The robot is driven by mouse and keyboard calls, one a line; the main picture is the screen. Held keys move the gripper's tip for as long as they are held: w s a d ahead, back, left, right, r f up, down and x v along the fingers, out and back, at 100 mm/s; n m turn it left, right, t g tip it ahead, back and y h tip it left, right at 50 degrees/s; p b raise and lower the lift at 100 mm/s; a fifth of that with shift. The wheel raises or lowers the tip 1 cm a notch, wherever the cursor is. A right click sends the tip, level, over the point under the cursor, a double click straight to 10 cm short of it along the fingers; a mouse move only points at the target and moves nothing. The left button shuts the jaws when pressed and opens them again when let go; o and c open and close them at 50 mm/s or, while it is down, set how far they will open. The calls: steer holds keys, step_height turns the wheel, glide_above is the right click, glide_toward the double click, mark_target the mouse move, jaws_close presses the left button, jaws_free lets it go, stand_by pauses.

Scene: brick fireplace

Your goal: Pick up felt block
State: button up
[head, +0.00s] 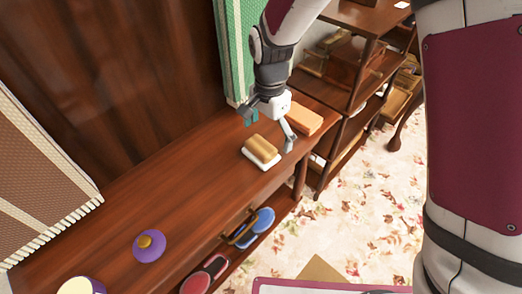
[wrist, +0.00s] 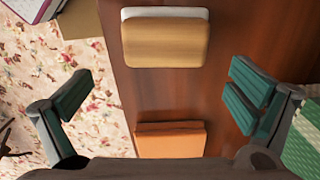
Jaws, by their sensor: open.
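The felt block (head: 262,147), a tan wooden-looking block on a white base, lies on the reddish-brown wooden table (head: 200,180) near its front edge. In the wrist view the felt block (wrist: 165,42) is at the top centre, its white layer showing along the top. My gripper (head: 268,131) is open and empty above the table, close to the felt block. In the wrist view its teal fingers (wrist: 158,85) are spread wide, with the felt block ahead of and between their lines. Neither finger appears to touch it.
An orange block (head: 304,118) lies beside the felt block, toward the shelf unit (head: 345,85) at right; the wrist view shows it too (wrist: 170,139). A purple disc with a gold knob (head: 149,247) sits farther left. Blue (head: 262,218) and red (head: 203,276) items lie below.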

mark_target(267, 141)
steer(key=f, duration=0.2)
steer(key=f+b, duration=0.1)
steer(key=f, duration=0.1)
steer(key=shift+w+a+f, duration=0.15)
steer(key=shift+w+f, duration=0.05)
steer(key=shift+f, duration=0.1)
steer(key=c, duration=1.2)
